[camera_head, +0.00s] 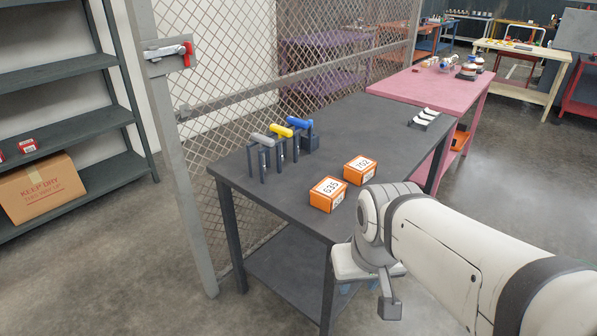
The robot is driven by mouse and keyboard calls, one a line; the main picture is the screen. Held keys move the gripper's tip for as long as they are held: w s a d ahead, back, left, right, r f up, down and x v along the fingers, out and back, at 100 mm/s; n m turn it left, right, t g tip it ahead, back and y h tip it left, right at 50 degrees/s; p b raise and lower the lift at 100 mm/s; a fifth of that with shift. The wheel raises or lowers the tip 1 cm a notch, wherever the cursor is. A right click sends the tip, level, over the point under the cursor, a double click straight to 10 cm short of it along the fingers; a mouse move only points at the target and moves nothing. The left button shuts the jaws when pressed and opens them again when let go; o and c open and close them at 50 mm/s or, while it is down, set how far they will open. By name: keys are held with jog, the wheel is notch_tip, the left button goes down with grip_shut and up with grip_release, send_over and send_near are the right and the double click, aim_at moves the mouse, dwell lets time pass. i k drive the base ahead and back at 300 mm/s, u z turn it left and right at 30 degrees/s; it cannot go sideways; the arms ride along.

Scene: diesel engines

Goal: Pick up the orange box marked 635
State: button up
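The orange box marked 635 (327,194) sits on the dark grey table (236,178) near its front edge, its white label facing up. A similar orange box marked 702 (360,170) stands just behind it to the right, with a small gap between them. My arm comes in from the right. My gripper (368,298) hangs low at the front right of the table, below and right of the 635 box and apart from it. One dark finger shows clearly; the rest is partly hidden by the wrist, so its opening is unclear.
A rack with grey, yellow and blue handled tools (281,131) stands at the table's left. A small holder with white pieces (425,118) is at the far right. A mesh fence (250,60) runs behind. A pink table (440,88) adjoins the far end. The table's middle is clear.

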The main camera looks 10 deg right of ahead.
aim_at(330, 193)
jog(key=z, duration=0.15)
jog(key=i, duration=0.9)
jog(key=u, duration=0.05)
